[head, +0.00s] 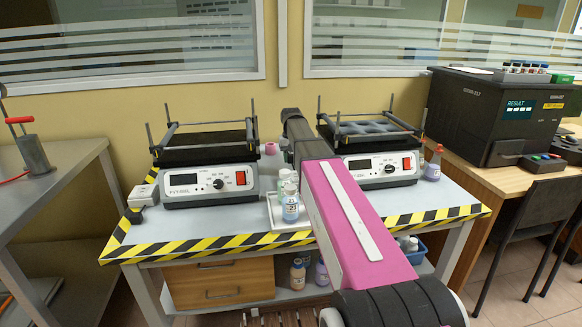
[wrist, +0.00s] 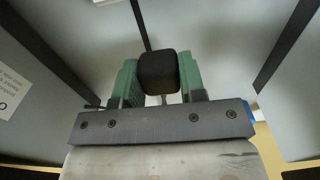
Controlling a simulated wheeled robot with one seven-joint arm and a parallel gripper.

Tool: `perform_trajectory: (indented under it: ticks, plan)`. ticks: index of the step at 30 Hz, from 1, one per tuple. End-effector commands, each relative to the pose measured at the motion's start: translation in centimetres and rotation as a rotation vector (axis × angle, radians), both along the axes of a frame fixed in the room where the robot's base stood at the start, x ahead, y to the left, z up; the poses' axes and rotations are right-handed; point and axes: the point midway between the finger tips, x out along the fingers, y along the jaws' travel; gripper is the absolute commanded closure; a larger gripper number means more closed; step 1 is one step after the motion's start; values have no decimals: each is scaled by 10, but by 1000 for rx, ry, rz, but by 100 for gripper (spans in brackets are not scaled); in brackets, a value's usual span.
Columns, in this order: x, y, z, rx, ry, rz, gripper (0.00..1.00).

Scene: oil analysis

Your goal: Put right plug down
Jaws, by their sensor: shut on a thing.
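My gripper (wrist: 158,82) has green finger pads and is shut on a black block-shaped plug (wrist: 158,71) in the wrist view. The plug sits between the two pads, with a thin part showing below it. In the head view my pink and black arm reaches between the two shakers, and it hides the gripper and held plug. Another black plug (head: 135,215) lies by a white socket box (head: 143,194) at the left of the table.
The striped-edge table (head: 230,241) carries a left shaker (head: 207,185), a right shaker (head: 380,168) and a tray (head: 290,239) with bottles (head: 290,206). A purple-tinted flask (head: 433,165) stands at the right. The table's front left has free room.

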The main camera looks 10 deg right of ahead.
Motion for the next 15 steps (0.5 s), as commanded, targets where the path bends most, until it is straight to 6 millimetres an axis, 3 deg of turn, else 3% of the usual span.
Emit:
perform_trajectory:
  ticks: [10, 15]
  plan:
    - [0, 0, -36, 0, 0, 0, 100]
    - [0, 0, -39, 0, 0, 0, 100]
